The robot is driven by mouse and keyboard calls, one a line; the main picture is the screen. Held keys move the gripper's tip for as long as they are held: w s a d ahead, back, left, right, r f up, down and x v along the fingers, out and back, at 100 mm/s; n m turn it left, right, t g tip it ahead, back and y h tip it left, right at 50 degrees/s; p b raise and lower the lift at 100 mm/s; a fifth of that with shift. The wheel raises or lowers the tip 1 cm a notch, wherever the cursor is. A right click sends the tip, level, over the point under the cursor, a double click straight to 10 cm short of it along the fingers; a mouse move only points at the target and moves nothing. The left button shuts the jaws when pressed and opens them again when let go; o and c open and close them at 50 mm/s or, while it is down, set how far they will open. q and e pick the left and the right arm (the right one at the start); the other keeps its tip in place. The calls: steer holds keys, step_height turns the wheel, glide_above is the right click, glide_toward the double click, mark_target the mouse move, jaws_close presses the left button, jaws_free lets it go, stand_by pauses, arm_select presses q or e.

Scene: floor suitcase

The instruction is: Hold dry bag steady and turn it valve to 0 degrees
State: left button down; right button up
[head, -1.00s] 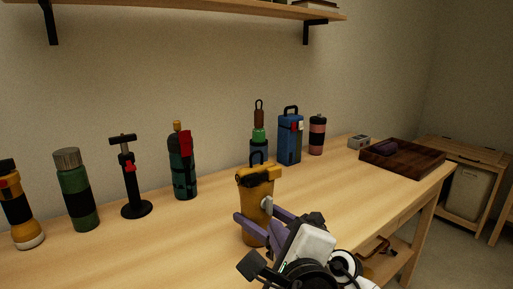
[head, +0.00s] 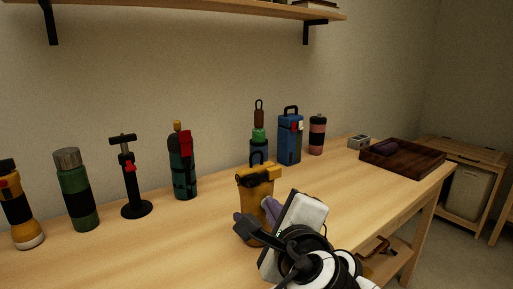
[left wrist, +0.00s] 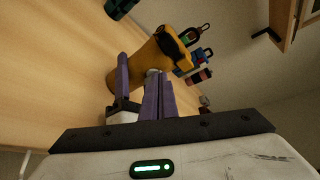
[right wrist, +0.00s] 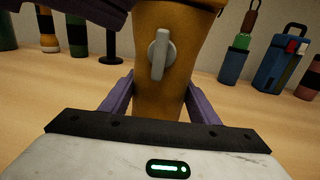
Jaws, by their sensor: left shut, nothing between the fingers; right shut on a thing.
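The yellow dry bag (head: 257,186) with a black top stands upright on the table. In the right wrist view the bag (right wrist: 183,85) is between the two purple fingers of my right gripper (right wrist: 160,104), which is shut on its body. The grey valve (right wrist: 160,54) faces that camera, its handle nearly vertical with a slight tilt. Contact with the valve cannot be told. In the head view the hands overlap and hide the bag's lower part.
Behind the bag stand a green bottle (head: 259,137), a blue container (head: 290,140) and a pink-black bottle (head: 317,136). A teal bottle (head: 183,165), black pump (head: 130,180), green flask (head: 76,190) and flashlight (head: 20,208) stand left. A dark tray (head: 425,162) lies right.

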arm_select(q)
steer(key=shift+w+a, duration=0.45)
steer(key=shift+w, duration=0.2)
steer(key=shift+w+a, duration=0.4)
steer(key=shift+w, duration=0.2)
steer(key=shift+w+d+f, duration=0.15)
steer(key=shift+d+f, duration=0.15)
steer(key=shift+f, duration=0.3)
stand_by(0.3)
steer(key=shift+a+f, duration=0.15)
steer(key=shift+f, duration=0.25)
steer(key=shift+s+a+f, duration=0.25)
steer(key=shift+f, duration=0.1)
steer(key=shift+a+f, duration=0.1)
steer(key=shift+f, duration=0.05)
stand_by(0.4)
steer(key=shift+s+a, duration=0.15)
glide_toward(261, 202)
steer(key=shift+d+f, duration=0.7)
steer(key=shift+f, duration=0.3)
steer(key=shift+s, duration=0.45)
